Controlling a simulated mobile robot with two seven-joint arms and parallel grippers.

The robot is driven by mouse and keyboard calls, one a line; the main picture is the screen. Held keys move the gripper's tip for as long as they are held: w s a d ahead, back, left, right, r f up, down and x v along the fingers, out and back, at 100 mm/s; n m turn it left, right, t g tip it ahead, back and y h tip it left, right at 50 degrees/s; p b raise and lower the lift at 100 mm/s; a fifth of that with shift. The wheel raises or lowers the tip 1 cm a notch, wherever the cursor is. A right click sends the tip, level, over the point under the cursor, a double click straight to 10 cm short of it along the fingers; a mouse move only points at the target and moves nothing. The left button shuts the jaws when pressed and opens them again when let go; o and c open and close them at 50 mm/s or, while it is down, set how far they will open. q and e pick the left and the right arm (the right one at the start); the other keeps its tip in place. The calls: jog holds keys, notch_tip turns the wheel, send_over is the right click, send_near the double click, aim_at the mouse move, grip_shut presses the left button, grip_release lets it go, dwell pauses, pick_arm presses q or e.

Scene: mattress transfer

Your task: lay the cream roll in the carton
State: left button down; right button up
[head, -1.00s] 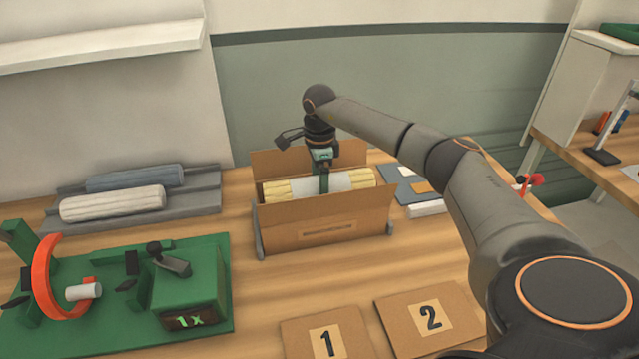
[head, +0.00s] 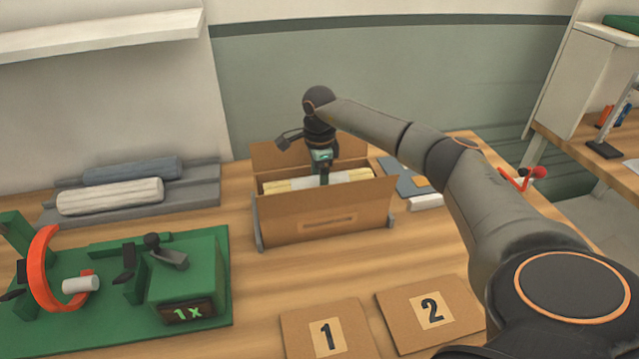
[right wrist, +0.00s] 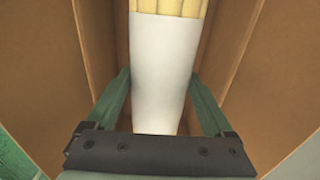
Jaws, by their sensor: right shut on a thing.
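The cream roll (head: 358,176), with a white band (right wrist: 160,75) around its middle, lies lengthwise inside the open cardboard carton (head: 290,232). Most of it is below the carton's front wall in the head view. My right gripper (head: 324,176) reaches down into the carton and is shut on the roll at its white band; in the right wrist view its green fingers (right wrist: 160,100) stand on either side of the band. The carton walls rise on both sides of the fingers. Whether the roll touches the carton floor is hidden. My left gripper is not in view.
A grey rack (head: 200,195) at the left holds a white roll (head: 110,196) and a blue-grey roll (head: 130,170). A green fixture (head: 215,255) with an orange ring stands front left. Flat cards 1 (head: 300,330) and 2 (head: 455,300) lie in front. Table before the carton is bare.

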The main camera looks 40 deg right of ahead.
jog(key=shift+f+b, duration=1.4)
jog(key=shift+f, duration=0.9)
jog(key=o, duration=1.5)
